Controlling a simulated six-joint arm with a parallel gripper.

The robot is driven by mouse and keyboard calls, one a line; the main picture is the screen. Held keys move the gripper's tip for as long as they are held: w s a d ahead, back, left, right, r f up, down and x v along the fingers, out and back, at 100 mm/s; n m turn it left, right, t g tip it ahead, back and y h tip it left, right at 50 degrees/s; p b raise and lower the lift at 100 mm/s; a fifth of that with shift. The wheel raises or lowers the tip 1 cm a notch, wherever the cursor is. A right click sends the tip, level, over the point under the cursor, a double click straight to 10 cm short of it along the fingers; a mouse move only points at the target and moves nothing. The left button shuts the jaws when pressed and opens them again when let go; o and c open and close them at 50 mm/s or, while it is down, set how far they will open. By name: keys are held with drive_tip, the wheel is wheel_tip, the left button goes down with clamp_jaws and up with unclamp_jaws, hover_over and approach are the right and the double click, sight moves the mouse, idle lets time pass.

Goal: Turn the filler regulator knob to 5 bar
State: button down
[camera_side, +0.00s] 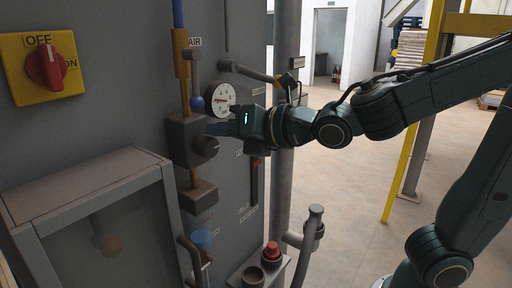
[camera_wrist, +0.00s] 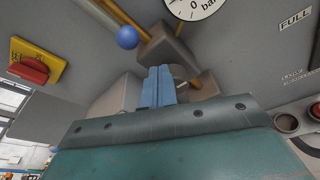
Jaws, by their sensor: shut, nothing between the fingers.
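The regulator knob (camera_side: 207,146) is a dark round knob on the front of a grey block (camera_side: 183,140) on the cabinet panel. A round white pressure gauge (camera_side: 220,99) with a red needle sits just above it; its reading is too small to tell. In the wrist view only the gauge's lower edge (camera_wrist: 194,6) shows, with "0" and "bar". My gripper (camera_side: 219,128) is shut and empty, its blue fingers close in front of the knob's upper side. In the wrist view the shut fingers (camera_wrist: 158,86) hide most of the knob; contact cannot be told.
A blue-ball lever (camera_side: 197,102) is close left of the gauge. A red switch on a yellow plate (camera_side: 45,67) is at upper left. A glazed box (camera_side: 100,225) juts out below. A red button (camera_side: 271,250) and grey pipes stand below my gripper. The floor at right is open.

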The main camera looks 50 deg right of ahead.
drive_tip(key=shift+f, duration=0.2)
idle(0.4)
drive_tip(key=shift+d+f, duration=0.5)
drive_tip(key=shift+d, duration=0.4)
drive_tip(key=shift+d+f, duration=0.2)
drive_tip(key=shift+f, duration=0.1)
idle(0.7)
drive_tip(key=shift+d+r, duration=0.15)
drive_tip(key=shift+d+r, duration=0.2)
drive_tip(key=shift+r, duration=0.15)
idle(0.4)
